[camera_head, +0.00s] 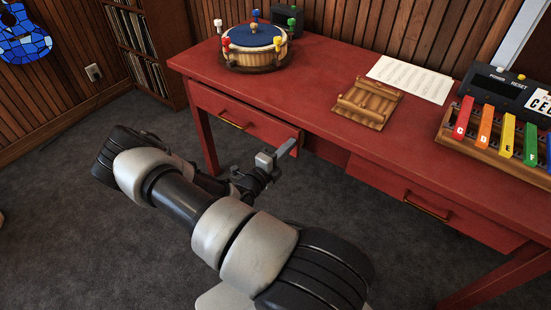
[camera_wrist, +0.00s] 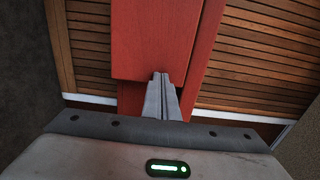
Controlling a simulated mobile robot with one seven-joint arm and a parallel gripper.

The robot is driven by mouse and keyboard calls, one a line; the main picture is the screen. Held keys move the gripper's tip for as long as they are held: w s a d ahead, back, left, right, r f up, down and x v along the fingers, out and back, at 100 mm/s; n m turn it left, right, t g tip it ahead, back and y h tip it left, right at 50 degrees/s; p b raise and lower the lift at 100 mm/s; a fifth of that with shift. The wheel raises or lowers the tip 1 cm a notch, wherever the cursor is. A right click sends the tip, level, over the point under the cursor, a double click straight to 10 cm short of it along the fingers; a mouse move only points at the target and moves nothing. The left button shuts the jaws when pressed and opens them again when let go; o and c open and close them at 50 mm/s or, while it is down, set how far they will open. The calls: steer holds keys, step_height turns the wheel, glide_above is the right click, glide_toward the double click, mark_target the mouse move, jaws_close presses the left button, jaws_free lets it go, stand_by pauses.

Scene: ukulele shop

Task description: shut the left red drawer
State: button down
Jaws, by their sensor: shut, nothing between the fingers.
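The left red drawer (camera_head: 262,125) is in the desk's front at left, with a brass handle (camera_head: 233,119). Its front stands out from the desk, with a gap at its right end, so it is partly open. My gripper (camera_head: 287,148) is shut and empty at the drawer's right end, just in front of or below it. In the wrist view the shut fingertips (camera_wrist: 161,80) overlap the end of a red panel (camera_wrist: 153,35), seemingly the drawer front. I cannot tell whether they touch it. My arm hides part of the floor below.
The red desk (camera_head: 325,85) carries a round drum-like holder (camera_head: 255,50), a wooden stand (camera_head: 367,103), a paper sheet (camera_head: 412,78) and colored chime bars (camera_head: 505,135). A right drawer (camera_head: 420,195) sits flush. A record shelf (camera_head: 145,45) stands at left. The carpet (camera_head: 60,210) at left is clear.

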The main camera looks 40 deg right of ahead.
mark_target(296, 137)
steer(key=x, duration=0.4)
steer(key=shift+w+d, duration=0.1)
steer(key=shift+w+d+r, duration=0.1)
steer(key=shift+w+d, duration=0.05)
steer(key=shift+d, duration=0.05)
steer(key=shift+a, duration=0.35)
steer(key=p+v, duration=0.2)
steer(key=v, duration=1.2)
steer(key=shift+s, duration=0.2)
